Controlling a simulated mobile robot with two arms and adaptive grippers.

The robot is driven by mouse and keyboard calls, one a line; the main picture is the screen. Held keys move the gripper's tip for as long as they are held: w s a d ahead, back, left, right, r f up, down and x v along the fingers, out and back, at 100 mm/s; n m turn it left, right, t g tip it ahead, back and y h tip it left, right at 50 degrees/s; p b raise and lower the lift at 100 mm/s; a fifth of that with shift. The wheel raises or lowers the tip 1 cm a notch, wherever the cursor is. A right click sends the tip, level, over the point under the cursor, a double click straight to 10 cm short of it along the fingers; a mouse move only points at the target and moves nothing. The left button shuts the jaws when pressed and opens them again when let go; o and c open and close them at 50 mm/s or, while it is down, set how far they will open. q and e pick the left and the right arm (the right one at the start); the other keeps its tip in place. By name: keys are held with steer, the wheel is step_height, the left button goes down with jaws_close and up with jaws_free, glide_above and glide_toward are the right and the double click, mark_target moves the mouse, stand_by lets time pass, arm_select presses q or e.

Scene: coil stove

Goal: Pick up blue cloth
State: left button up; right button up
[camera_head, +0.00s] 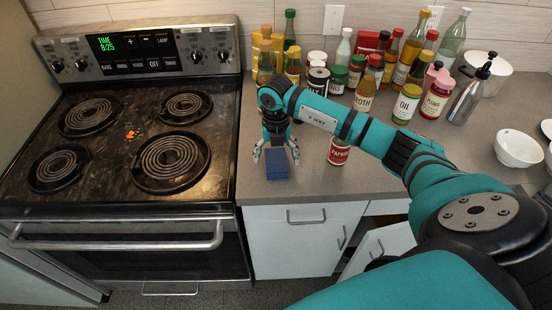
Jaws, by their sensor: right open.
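The blue cloth (277,165) looks like a small folded dark blue block on the grey counter, near its front edge and just right of the stove. My right gripper (275,154) is above it, pointing down, with its fingers spread open at either side of the cloth's far part. I cannot tell whether the fingers touch the cloth. My left gripper is not in view.
The coil stove (120,200) at left has an orange spill (132,135) between its burners. Several bottles and jars crowd the counter's back. A paprika jar (338,152) stands right of the gripper, behind my forearm. A white bowl (518,148) is at far right. A cabinet door (378,250) below hangs open.

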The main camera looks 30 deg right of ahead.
steer(key=shift+f, duration=0.8)
steer(key=shift+c, duration=0.4)
steer(key=c, duration=1.2)
